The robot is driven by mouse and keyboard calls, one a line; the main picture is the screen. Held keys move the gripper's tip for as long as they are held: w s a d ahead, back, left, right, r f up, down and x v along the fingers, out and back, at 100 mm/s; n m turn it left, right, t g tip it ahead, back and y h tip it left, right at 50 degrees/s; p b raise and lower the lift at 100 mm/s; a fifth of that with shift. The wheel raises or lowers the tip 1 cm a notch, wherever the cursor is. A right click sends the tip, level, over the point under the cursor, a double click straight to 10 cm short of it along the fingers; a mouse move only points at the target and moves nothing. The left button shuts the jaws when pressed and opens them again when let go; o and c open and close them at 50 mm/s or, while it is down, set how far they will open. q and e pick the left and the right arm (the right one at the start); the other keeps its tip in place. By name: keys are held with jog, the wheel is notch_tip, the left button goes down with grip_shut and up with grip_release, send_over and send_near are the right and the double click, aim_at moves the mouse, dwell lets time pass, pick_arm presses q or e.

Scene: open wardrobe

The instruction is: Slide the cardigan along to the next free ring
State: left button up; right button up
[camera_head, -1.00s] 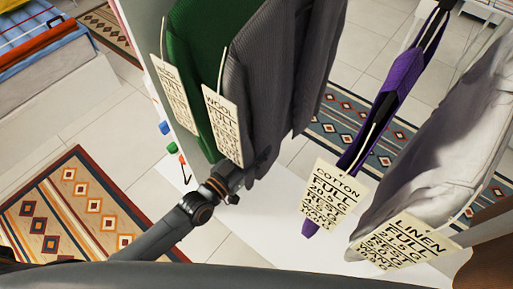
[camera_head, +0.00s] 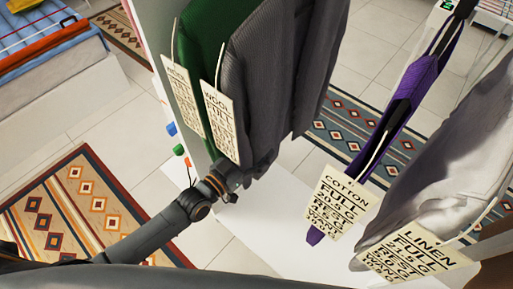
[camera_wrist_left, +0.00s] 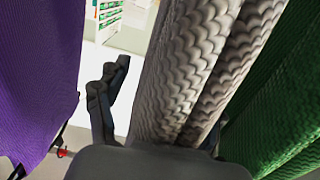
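A grey ribbed knit garment (camera_head: 285,80), which looks like the cardigan, hangs beside a green one (camera_head: 203,42). My left gripper (camera_head: 240,178) is at the lower edge of the grey garment, its fingers largely hidden there. In the left wrist view the grey knit (camera_wrist_left: 190,75) hangs between the fingers of my left gripper (camera_wrist_left: 160,100). One finger stands left of the cloth with a gap; the other is mostly hidden behind it. The gripper looks open. The rings and the rail are out of view. My right gripper is not in view.
A purple garment (camera_head: 402,110) and a pale linen one (camera_head: 440,165) hang to the right, both with paper tags. A light wardrobe side panel (camera_head: 150,30) stands left of the green garment. Floor space separates the grey and purple garments.

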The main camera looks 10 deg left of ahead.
pick_arm(q)
jog(key=v, duration=1.2)
dwell(0.4)
jog(key=s+a+f+n+g+y, duration=0.1)
jog(key=s+a+f+g+y, duration=0.2)
jog(key=f, duration=0.8)
jog(key=s+a+f+n+g+y, duration=0.15)
jog(key=a+f, duration=0.35)
jog(key=f, duration=0.5)
jog(key=s+a+f+g+y, duration=0.15)
jog(key=a+f+y, duration=0.25)
jog(key=f, duration=0.7)
jog(key=s+f+g, duration=0.2)
jog(key=s+f, duration=0.3)
jog(key=s, duration=0.3)
jog(key=s+d+f+n+g+y, duration=0.1)
jog(key=s+f+g, duration=0.2)
jog(key=s, duration=0.6)
jog(key=s+f+n+g+y, duration=0.1)
jog(key=s+f+g, duration=0.1)
jog(key=s+f, duration=0.4)
jog(key=s, duration=0.2)
jog(key=shift+s+d+f+g, duration=0.25)
jog(key=shift+s+f+g, duration=0.05)
jog(key=shift+f+g, duration=0.1)
